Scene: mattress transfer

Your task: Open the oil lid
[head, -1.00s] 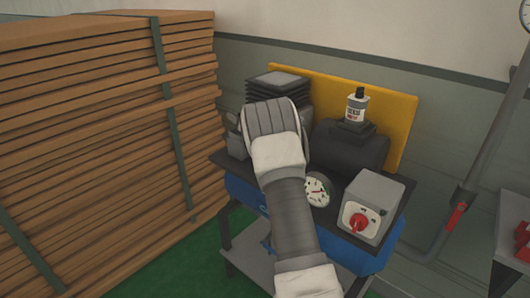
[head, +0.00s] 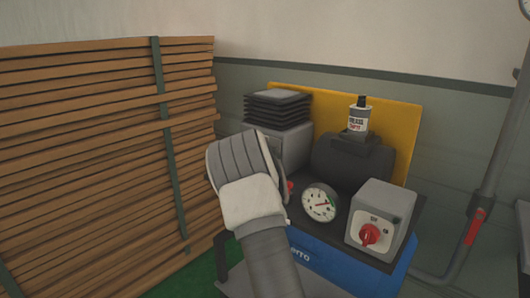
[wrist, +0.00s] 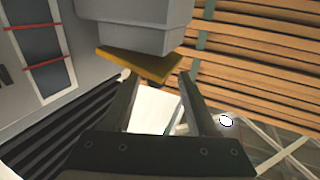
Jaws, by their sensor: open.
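A small white bottle with a black cap (head: 361,101) stands upright on the dark rounded tank of the machine (head: 350,160); I cannot tell whether this cap is the oil lid. In the head view my arm's end is left of the bottle and in front of the machine's left side, with its fingers hidden. In the wrist view my gripper (wrist: 158,77) has two dark fingers spread apart with nothing held between them. A grey block (wrist: 140,25) and a yellow panel (wrist: 140,64) show beyond the fingertips.
A tall stack of wooden planks (head: 85,150) stands close on the left. The machine carries a ribbed black part (head: 278,105), a round gauge (head: 319,203) and a grey box with a red knob (head: 370,234). A yellow backboard (head: 398,125) and a pipe (head: 490,160) stand behind.

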